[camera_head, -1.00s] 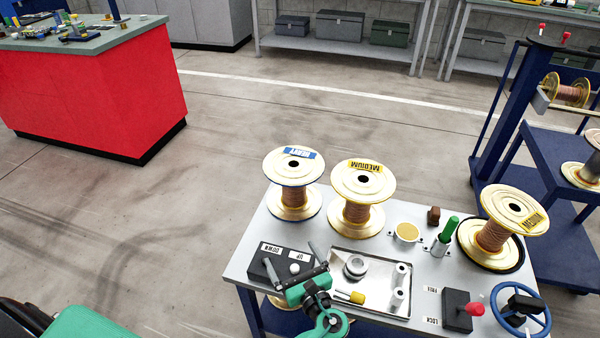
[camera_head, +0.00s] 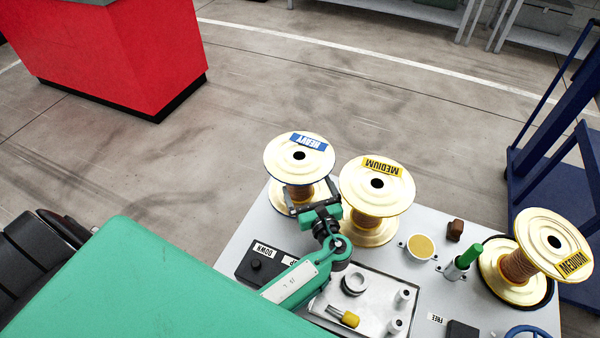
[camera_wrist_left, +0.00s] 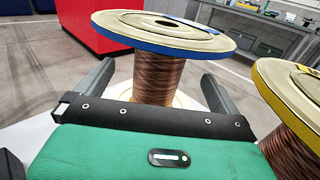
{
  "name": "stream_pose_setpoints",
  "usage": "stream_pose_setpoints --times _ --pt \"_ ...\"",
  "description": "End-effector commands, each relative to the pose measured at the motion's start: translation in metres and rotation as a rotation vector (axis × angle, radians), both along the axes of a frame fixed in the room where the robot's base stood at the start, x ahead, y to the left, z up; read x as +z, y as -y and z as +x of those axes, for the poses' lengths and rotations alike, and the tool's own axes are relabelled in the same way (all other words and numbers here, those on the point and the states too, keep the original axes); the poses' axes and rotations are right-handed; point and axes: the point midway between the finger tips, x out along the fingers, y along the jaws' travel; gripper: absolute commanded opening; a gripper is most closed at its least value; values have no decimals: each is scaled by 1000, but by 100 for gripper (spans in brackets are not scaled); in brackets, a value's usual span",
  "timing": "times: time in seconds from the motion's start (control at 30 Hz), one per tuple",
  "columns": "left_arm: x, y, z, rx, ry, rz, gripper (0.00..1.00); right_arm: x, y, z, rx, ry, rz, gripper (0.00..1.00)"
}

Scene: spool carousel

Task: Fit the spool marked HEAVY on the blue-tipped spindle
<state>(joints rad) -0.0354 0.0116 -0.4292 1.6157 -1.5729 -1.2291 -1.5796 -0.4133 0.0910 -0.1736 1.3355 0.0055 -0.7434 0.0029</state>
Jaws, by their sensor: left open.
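The HEAVY spool (camera_head: 298,149), pale with a blue label and copper wire, stands upright at the table's far left corner. It also shows large in the left wrist view (camera_wrist_left: 158,75), with a blue-edged upper flange. My left gripper (camera_head: 308,193) is open at its near side. In the left wrist view, the fingers (camera_wrist_left: 158,82) lie left and right of the wire core, below the upper flange; contact is not clear. A blue-tipped spindle cannot be made out. My right gripper is not in view.
A yellow-labelled MEDIUM spool (camera_head: 378,190) stands close right of the HEAVY one. Another MEDIUM spool (camera_head: 535,250) leans at the table's right. A metal tray (camera_head: 375,300) holds small parts.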

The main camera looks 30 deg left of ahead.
Motion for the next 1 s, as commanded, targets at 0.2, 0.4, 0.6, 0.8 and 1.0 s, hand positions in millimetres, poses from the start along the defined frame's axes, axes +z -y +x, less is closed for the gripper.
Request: stream_pose_setpoints --times 0.2,0.4,0.6,0.8,1.0 --pt "0 -13 13 0 -1 -1 100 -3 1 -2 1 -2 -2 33" --pt "4 -25 26 1 1 1 100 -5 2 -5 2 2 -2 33" --pt "4 -46 46 0 0 0 100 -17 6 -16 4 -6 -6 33" --pt "3 -49 50 -1 -1 -2 100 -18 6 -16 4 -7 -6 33" --pt "3 -49 50 -1 -1 -2 72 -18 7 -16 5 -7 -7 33"
